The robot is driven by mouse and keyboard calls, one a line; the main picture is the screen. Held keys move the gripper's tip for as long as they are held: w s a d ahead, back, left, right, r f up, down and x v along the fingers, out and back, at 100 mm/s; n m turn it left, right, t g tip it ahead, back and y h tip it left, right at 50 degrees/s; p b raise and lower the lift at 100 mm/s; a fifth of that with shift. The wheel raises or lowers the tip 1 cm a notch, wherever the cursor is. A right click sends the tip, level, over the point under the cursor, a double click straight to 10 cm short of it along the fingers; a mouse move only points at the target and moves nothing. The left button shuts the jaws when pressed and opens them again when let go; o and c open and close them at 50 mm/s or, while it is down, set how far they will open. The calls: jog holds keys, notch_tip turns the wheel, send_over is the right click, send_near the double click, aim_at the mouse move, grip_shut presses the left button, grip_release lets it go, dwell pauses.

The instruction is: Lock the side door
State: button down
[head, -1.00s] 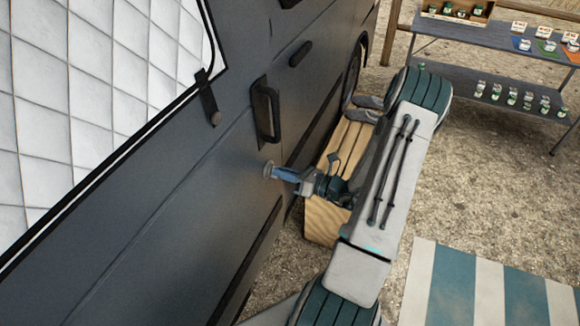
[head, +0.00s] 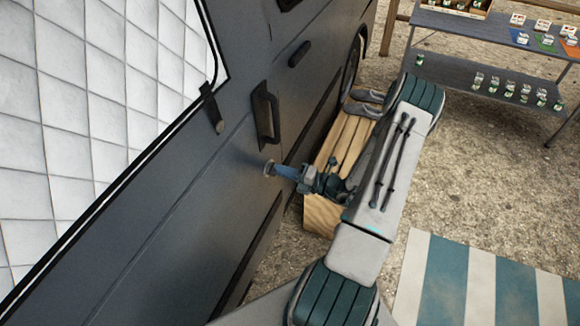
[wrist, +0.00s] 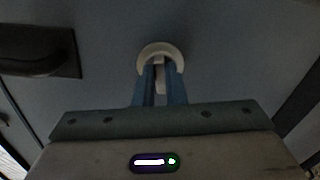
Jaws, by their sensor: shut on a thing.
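The dark grey van side door (head: 205,185) fills the left and middle of the head view. Its round pale lock (head: 269,168) sits below the black door handle (head: 266,112). In the wrist view the lock (wrist: 160,48) is a pale ring with a light tab (wrist: 160,80) running down between my fingers. My gripper (head: 278,171) reaches the lock from the right, and its blue fingers (wrist: 159,72) are shut on the tab. The fingers partly hide the tab and the lower part of the ring. The handle also shows at the wrist view's left (wrist: 38,52).
A wooden crate or step (head: 325,208) stands by the van behind my arm, with grey shoes (head: 362,104) at its far end. A shelf table (head: 490,75) with small jars stands at the upper right. A striped mat (head: 480,285) lies at lower right.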

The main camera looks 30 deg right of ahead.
jog(key=shift+a+r+m, duration=0.1)
jog(key=shift+r+m, duration=0.05)
jog(key=shift+m, duration=0.45)
jog(key=shift+m+p, duration=0.3)
jog(key=c, duration=1.5)
grip_release()
jog(key=b+v, duration=0.3)
jog(key=v, duration=1.1)
